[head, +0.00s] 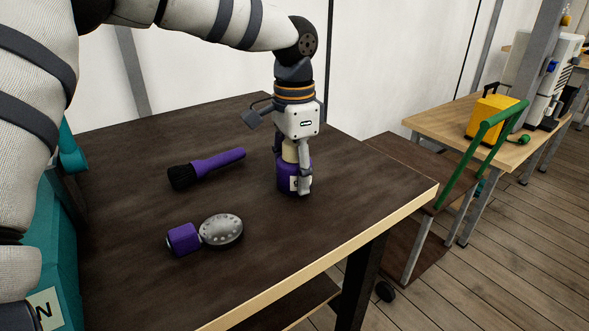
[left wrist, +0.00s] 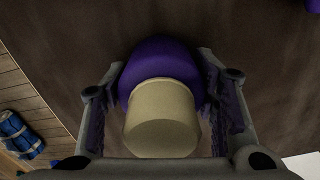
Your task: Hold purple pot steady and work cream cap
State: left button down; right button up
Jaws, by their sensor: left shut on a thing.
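The purple pot (head: 284,180) stands upright on the dark table, near its right side. The cream cap (head: 290,151) sits on top of it. My left gripper (head: 293,172) points straight down over the pot and is shut on it, one finger on each side. In the left wrist view the cap (left wrist: 160,118) lies between the fingers, nearest the camera, and the purple pot (left wrist: 158,62) shows beyond it, with the fingertips at its sides. The far finger is partly hidden in the head view. My right gripper is not in view.
A purple-handled brush (head: 208,168) and a purple-and-grey round-headed tool (head: 207,234) lie on the table (head: 130,140) left of the pot. A green-handled cart (head: 477,150) stands beyond the right edge. A wooden bench holds a yellow container (head: 491,118). The table's front middle is clear.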

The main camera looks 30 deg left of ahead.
pick_arm(q)
jog(key=shift+f, duration=0.25)
jog(key=c, duration=0.6)
grip_release()
jog(key=shift+o, duration=0.2)
jog(key=shift+r, duration=0.1)
